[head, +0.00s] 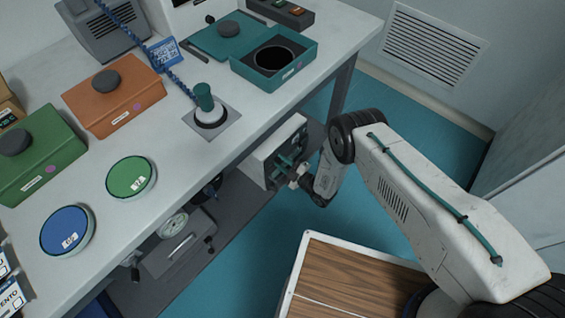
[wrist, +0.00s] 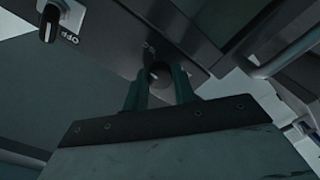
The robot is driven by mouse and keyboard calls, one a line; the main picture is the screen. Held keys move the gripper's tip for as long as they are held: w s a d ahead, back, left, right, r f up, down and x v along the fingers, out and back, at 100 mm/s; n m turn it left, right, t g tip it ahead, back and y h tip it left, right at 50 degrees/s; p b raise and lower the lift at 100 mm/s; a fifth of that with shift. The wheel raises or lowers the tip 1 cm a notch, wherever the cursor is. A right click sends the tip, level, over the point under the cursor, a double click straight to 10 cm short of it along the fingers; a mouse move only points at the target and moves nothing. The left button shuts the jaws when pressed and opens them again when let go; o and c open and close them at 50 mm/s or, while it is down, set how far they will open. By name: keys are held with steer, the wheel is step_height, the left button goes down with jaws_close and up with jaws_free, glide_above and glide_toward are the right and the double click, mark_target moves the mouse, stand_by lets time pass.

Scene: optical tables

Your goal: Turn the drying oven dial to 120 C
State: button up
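The drying oven (head: 262,168) is a white box with a dark front panel, low beside the bench edge in the head view. My gripper (head: 287,164) is at its front, and my arm reaches down from the right. In the wrist view a round dark dial (wrist: 158,73) sits on the panel, with a small mark above it. The two green fingers of my gripper (wrist: 160,82) stand on either side of this dial. I cannot tell whether they touch it. A second knob (wrist: 49,22) with a pale bar, beside an OFF label, is at upper left. No temperature numbers are readable.
The bench (head: 185,165) above holds orange (head: 113,103) and green (head: 40,160) boxes, an open teal box (head: 272,68), round lidded dishes and a green-capped bottle (head: 205,105). A wood-topped surface (head: 350,280) is near the front. Blue floor (head: 350,100) is clear beyond my arm.

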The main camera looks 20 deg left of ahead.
steer(key=c, duration=0.3)
